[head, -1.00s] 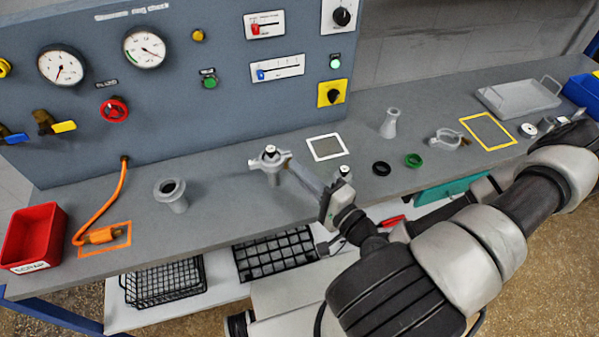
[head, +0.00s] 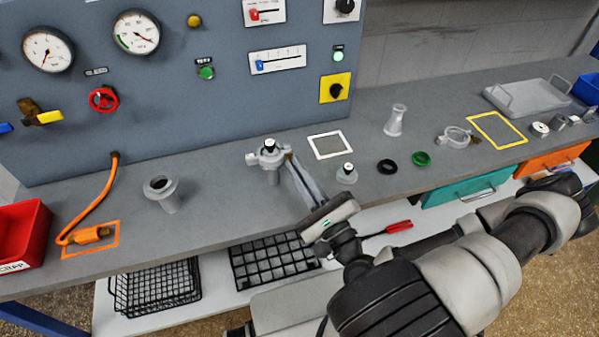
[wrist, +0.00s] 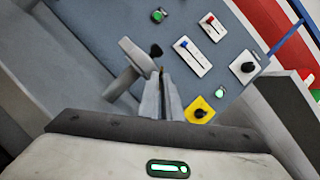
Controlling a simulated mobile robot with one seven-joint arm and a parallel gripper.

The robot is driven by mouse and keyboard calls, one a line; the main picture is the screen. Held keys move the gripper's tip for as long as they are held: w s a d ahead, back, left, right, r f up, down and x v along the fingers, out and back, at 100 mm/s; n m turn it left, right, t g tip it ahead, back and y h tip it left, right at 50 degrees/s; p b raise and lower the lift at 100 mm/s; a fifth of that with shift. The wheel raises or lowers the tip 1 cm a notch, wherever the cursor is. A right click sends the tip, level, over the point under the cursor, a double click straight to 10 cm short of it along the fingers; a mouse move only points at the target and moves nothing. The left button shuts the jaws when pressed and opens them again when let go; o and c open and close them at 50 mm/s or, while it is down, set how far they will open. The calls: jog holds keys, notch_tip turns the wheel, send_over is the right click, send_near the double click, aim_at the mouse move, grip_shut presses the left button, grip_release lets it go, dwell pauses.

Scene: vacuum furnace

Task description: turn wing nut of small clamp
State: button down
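In the wrist view the fingers (wrist: 161,76) lie close together, with a small brass-coloured bit, apparently the wing nut (wrist: 161,70), between the tips. The fingers mostly hide it.
A flanged stub (head: 161,190) stands to the left, and a small grey fitting (head: 346,175) stands close right of my fingers. A black ring (head: 387,167) and a green ring (head: 421,159) lie further right. The gauge panel (head: 210,110) rises behind. Open bench lies between stub and clamp.

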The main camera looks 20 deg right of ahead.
jog(key=shift+m+t+h, duration=0.4)
jog(key=shift+m+h, duration=0.1)
jog(key=shift+m, duration=0.6)
jog(key=c, duration=1.9)
grip_release()
jog(key=shift+c, duration=0.2)
